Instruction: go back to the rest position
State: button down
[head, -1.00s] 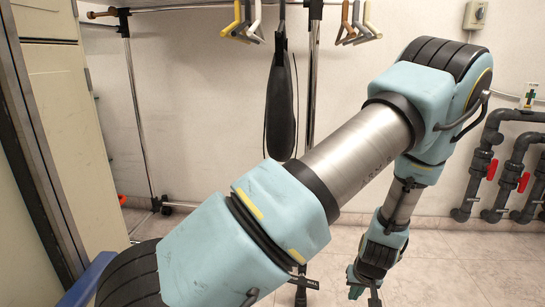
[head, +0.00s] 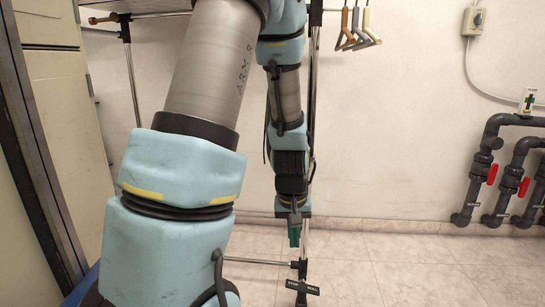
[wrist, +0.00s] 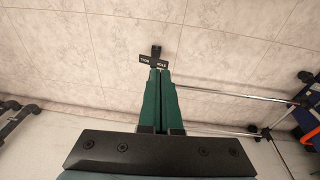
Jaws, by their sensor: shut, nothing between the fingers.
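My gripper (head: 295,236) hangs down at the end of my arm in the middle of the head view, above the tiled floor. Its green fingers are together with nothing between them. In the wrist view the two green fingers (wrist: 160,74) lie side by side, shut, pointing toward the floor tiles. No object is held.
A metal garment rack (head: 133,85) stands behind my arm, with several hangers (head: 362,28). Its black labelled foot (head: 302,287) is on the floor below my gripper. Grey pipes with red valves (head: 492,173) line the right wall. A cabinet (head: 67,120) stands left. Floor at centre right is clear.

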jog(key=s+a+r+p, duration=0.1)
jog(key=s+a+r, duration=0.4)
jog(key=a+r, duration=0.55)
notch_tip(320, 180, up, 32)
jog(key=a+p, duration=0.1)
jog(key=p, duration=3.2)
jog(key=shift+a+y+p, duration=0.3)
jog(key=shift+p, duration=0.05)
